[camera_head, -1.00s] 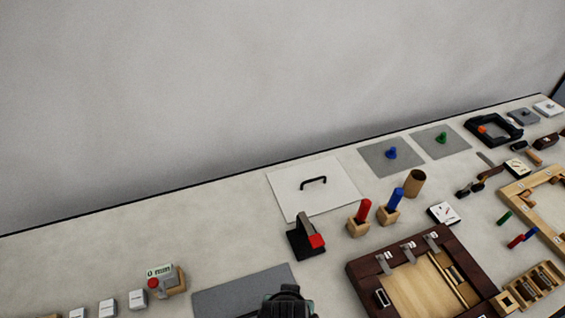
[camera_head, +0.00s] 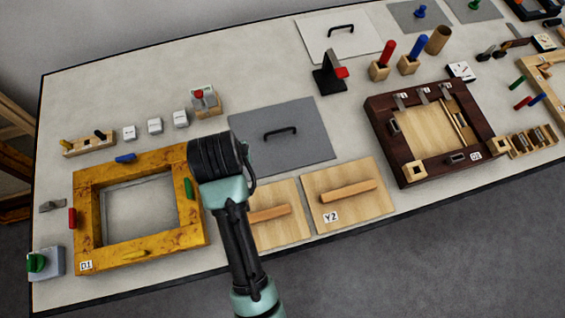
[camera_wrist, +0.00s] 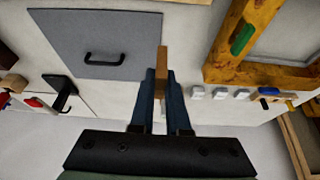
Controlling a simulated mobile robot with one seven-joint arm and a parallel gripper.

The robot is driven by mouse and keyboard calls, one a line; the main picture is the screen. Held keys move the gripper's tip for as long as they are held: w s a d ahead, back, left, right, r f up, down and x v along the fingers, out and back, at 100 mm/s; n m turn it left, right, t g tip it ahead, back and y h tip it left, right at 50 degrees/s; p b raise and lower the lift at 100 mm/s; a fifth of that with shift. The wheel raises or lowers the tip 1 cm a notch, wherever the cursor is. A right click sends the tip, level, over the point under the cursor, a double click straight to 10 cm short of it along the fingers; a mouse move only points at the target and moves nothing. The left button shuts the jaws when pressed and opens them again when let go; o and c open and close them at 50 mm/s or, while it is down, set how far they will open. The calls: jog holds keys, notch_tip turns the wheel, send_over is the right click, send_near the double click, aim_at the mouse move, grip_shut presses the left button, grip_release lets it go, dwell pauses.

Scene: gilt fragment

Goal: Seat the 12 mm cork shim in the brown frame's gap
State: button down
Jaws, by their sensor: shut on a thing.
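In the wrist view my gripper (camera_wrist: 161,78) is shut on a thin tan-brown strip, the cork shim (camera_wrist: 163,58), which sticks out past the fingertips. In the head view my wrist hides the fingers and the shim. The dark brown frame (camera_head: 391,158) lies on the bench at right, with a pale wood panel inside, metal clips on its top side and narrow strips along the panel's right side. Its gap is too small to make out clearly. My arm is well to the left of this frame, between the golden frame and the grey lidded plate.
The golden frame (camera_head: 88,218) lies at left. The grey plate (camera_head: 305,150) with a black handle and a board marked Y2 (camera_head: 368,208) lie between the frames. Coloured-handled tools in blocks (camera_head: 380,70) and a black stand (camera_head: 325,82) are behind the brown frame.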

jog(key=f, duration=0.6)
jog(key=a+f, duration=0.1)
jog(key=f, duration=0.3)
jog(key=shift+s+a+p, duration=0.1)
jog(key=shift+s+p, duration=0.2)
jog(key=shift+f, duration=0.1)
jog(key=c, duration=0.9)
grip_release()
jog(key=shift+r, duration=0.2)
jog(key=v, duration=1.2)
